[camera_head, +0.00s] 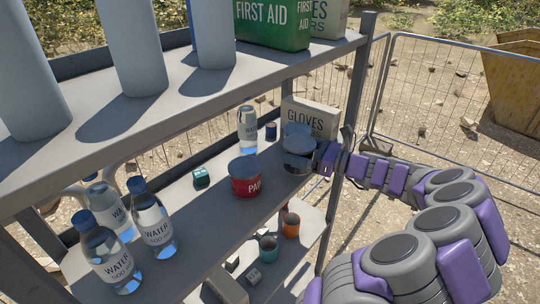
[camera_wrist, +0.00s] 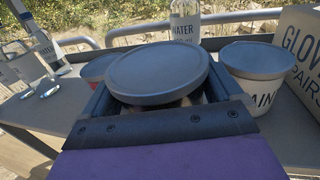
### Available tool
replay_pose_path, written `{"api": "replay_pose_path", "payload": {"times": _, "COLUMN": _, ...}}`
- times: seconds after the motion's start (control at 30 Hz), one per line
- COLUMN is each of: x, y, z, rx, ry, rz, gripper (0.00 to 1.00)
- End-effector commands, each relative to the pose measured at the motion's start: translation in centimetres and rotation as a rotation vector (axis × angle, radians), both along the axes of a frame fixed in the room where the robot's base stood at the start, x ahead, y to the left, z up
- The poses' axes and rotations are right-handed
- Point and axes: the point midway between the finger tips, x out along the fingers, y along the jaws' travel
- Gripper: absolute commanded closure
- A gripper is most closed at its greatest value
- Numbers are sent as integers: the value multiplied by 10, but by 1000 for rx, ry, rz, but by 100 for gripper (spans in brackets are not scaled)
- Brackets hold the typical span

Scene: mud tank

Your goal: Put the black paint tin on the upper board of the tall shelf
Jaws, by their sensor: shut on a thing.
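My gripper (camera_head: 318,157) reaches in from the right over the middle board (camera_head: 205,215) of the tall shelf. It is shut on a dark tin with a grey lid, the black paint tin (camera_head: 297,164). In the wrist view the tin's round lid (camera_wrist: 155,70) sits upright between the fingers, and most of its side is hidden. I cannot tell whether its base touches the board. The upper board (camera_head: 150,112) is above and to the left of my gripper.
A red paint tin (camera_head: 246,178) stands left of the held tin; a white paint tin (camera_wrist: 258,78) and gloves box (camera_head: 309,120) are close behind. Water bottles (camera_head: 153,222) stand left. Large grey cylinders (camera_head: 137,45) and a green first aid box (camera_head: 268,25) occupy the upper board.

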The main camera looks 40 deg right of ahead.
Motion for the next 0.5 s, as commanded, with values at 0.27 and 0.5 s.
{"api": "replay_pose_path", "payload": {"times": 0.27, "x": 62, "y": 13, "z": -4, "rx": -6, "ry": 0, "rz": 6, "gripper": 59}}
{"api": "replay_pose_path", "payload": {"times": 0.5, "x": 82, "y": 5, "z": -7, "rx": -1, "ry": -3, "rz": 0, "gripper": 59}}
